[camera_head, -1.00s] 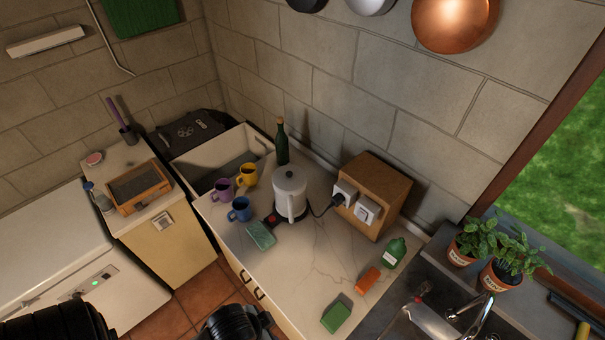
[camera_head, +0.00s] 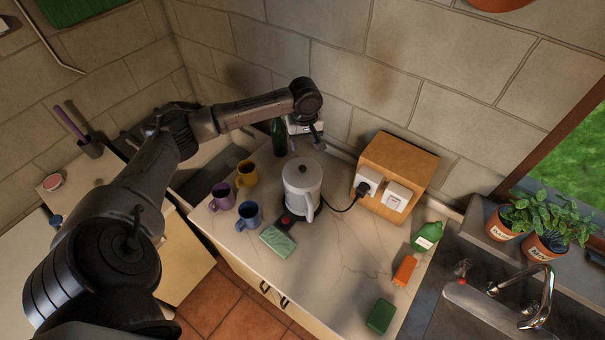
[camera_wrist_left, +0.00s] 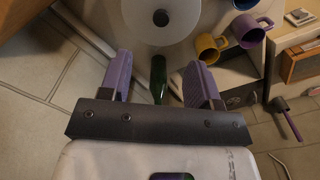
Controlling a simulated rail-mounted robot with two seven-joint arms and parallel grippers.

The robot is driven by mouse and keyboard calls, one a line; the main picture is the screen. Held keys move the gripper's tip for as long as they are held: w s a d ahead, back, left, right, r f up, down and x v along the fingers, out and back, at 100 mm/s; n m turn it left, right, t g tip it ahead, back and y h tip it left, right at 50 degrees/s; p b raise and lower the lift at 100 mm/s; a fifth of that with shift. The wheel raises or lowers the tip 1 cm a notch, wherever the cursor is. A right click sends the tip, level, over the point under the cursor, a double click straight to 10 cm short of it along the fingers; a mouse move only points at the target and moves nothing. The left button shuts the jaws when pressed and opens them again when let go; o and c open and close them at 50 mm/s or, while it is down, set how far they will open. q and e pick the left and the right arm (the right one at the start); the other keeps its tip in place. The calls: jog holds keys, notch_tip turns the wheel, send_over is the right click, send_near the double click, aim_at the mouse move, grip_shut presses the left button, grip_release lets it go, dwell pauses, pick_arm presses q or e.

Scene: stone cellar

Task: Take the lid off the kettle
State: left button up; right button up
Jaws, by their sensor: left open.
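The white kettle (camera_head: 297,195) stands upright on its dark base on the marble counter. Its white lid (camera_head: 292,174), with a dark knob (camera_head: 302,169), is on top. My left gripper (camera_head: 307,146) is open and empty, above and behind the kettle, apart from the lid. In the left wrist view the lid (camera_wrist_left: 142,22) and its knob (camera_wrist_left: 161,17) show at the top edge, beyond the purple fingertips (camera_wrist_left: 160,68). The green bottle (camera_wrist_left: 158,85) shows between the fingers, farther off. My right gripper is not in view.
Yellow (camera_head: 246,174), purple (camera_head: 222,196) and blue (camera_head: 248,215) mugs stand left of the kettle. The green bottle (camera_head: 279,138) stands behind it. A wooden box (camera_head: 405,160) with sockets stands right. A cloth (camera_head: 278,241) lies in front.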

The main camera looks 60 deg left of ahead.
pick_arm(q)
jog(key=p, duration=0.2)
send_over(302, 168)
notch_tip(302, 168, down, 8)
jog(key=shift+w+r, duration=0.1)
jog(key=shift+w, duration=0.05)
notch_tip(302, 168, down, 4)
jog(key=shift+r+p, duration=0.1)
jog(key=shift+p, duration=0.35)
jog(key=shift+f, duration=0.7)
jog(key=c, duration=1)
